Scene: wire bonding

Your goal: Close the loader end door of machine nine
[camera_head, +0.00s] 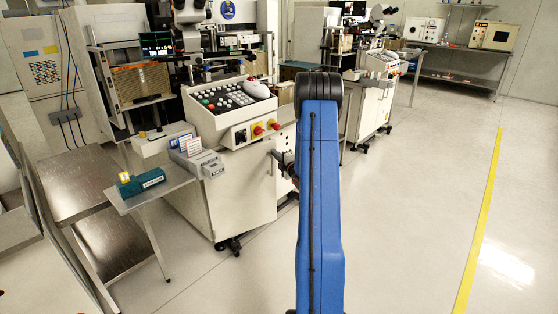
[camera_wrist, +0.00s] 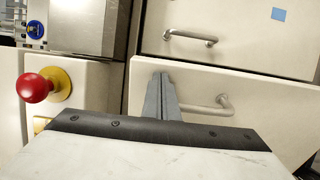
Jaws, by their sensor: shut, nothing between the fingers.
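My gripper (camera_wrist: 162,96) is shut and empty in the wrist view. Its fingertips are in front of a pale panel (camera_wrist: 272,112) and beside a metal bar handle (camera_wrist: 225,106). I cannot tell whether they touch it. A second pale panel (camera_wrist: 246,30) with a bar handle (camera_wrist: 190,37) and a blue square lies beyond a dark seam. In the head view, my gripper (camera_head: 284,163) is beside the front of a white bonding machine (camera_head: 240,190), partly hidden by my arm. Neither view shows clearly which panel is the loader end door or how far it stands open.
A red stop knob (camera_wrist: 35,87) on a yellow base is left of my fingers. A side table (camera_head: 150,192) with a green box (camera_head: 140,184) and card holder stands left of the machine. More machines stand behind. The floor (camera_head: 420,200) at right is clear, with a yellow line.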

